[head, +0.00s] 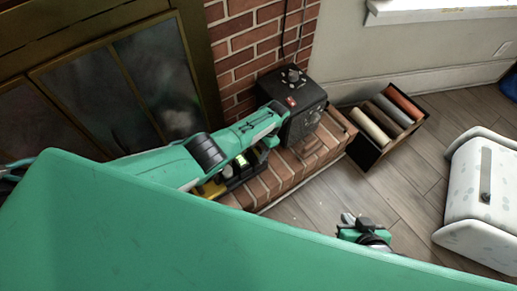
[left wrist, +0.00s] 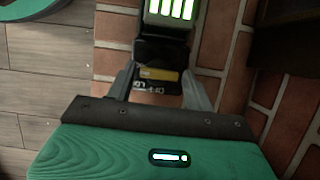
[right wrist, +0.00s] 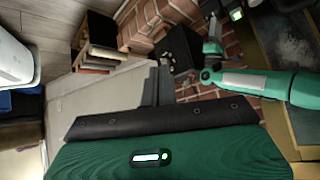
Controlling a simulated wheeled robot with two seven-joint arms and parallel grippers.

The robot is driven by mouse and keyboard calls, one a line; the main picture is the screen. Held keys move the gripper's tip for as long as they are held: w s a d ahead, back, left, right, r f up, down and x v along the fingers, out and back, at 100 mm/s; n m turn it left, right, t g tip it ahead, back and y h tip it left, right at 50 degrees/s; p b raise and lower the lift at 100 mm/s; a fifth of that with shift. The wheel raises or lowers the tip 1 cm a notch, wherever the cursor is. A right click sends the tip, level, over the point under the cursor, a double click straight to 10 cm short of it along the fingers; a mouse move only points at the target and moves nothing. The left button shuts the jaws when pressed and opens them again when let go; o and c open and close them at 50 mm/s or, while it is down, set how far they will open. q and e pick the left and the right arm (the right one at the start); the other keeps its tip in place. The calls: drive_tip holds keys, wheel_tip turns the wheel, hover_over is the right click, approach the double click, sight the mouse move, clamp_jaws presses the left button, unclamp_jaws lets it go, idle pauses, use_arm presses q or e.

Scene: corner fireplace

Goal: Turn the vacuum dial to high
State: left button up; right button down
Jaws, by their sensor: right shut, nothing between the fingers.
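A black boxy unit (head: 312,97) with a knob (head: 293,76) on top and small controls on its front stands on the brick hearth. It also shows in the right wrist view (right wrist: 178,48). A black-and-yellow device (head: 213,188) with a glowing green-white panel lies on the hearth, partly under my left arm. I cannot tell which is the vacuum. My left gripper (left wrist: 160,75) is open; in its wrist view the device's label and lit panel (left wrist: 170,10) appear between and beyond the fingers. Contact is unclear. My right gripper (head: 362,224) is shut and empty, over the floor.
A dark crate (head: 365,153) with several rolls sits right of the hearth. A white speckled appliance (head: 482,180) stands at the far right. The glass fireplace screen (head: 140,80) is behind my left arm. Wood floor (head: 410,180) between crate and appliance is clear.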

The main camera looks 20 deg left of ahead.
use_arm(q)
drive_tip(key=p+v, duration=0.3)
drive_tip(key=v, duration=1)
drive_tip(key=shift+w+r+p, duration=0.15)
drive_tip(key=shift+r+p, duration=0.2)
use_arm(e)
drive_tip(key=s+d+g+h, duration=0.2)
drive_tip(key=s+d+g, duration=0.2)
drive_tip(key=d, duration=0.1)
drive_tip(key=shift+d+m, duration=0.4)
use_arm(q)
drive_tip(key=shift+d, duration=0.1)
use_arm(e)
drive_tip(key=shift+r, duration=0.1)
